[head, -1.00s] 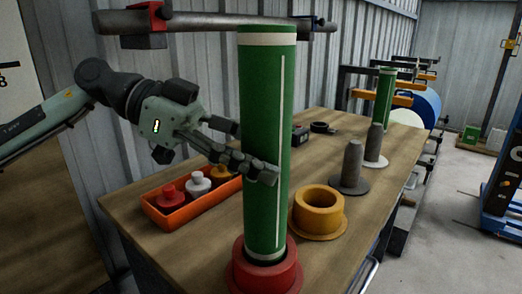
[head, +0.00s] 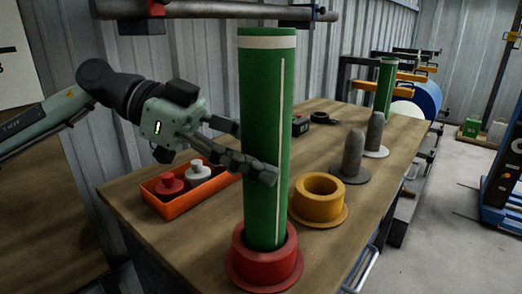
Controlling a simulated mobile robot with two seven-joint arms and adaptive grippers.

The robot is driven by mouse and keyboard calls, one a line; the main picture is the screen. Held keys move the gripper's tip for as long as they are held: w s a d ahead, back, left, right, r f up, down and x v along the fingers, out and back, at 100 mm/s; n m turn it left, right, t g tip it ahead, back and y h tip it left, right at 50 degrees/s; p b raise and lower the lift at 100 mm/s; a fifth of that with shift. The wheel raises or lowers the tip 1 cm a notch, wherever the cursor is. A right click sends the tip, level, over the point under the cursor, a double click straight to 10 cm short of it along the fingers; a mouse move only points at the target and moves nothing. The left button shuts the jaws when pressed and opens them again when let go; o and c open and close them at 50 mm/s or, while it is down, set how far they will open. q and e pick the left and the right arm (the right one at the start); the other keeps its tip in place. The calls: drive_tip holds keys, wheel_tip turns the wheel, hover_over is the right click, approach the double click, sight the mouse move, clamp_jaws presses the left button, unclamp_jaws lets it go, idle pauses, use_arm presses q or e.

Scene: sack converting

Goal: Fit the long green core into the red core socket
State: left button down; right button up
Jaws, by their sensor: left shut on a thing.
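The long green core (head: 268,120) stands almost upright, with a pale band near its top and a pale stripe down its side. Its lower end is inside the opening of the red core socket (head: 266,268), which stands on the wooden table at the front. How deep the core sits inside is hidden by the socket's wall. My left gripper (head: 250,152) is shut on the green core around its middle, coming from the left; one finger lies across the front. My right gripper is not in view.
A yellow socket (head: 318,199) stands just right of the red one. Two grey posts (head: 352,158) on round bases stand behind it. An orange tray (head: 170,208) with red and white pieces is at left. Another green core (head: 385,88) stands farther back. Bare table (head: 190,251) lies front left.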

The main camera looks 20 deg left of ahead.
use_arm(q)
drive_tip(key=shift+f+b, duration=0.8)
drive_tip(key=shift+f, duration=0.9)
drive_tip(key=c, duration=0.5)
unclamp_jaws()
drive_tip(key=shift+c, duration=0.2)
drive_tip(key=shift+f, duration=0.1)
drive_tip(key=shift+a, duration=0.1)
drive_tip(key=v, duration=1.2)
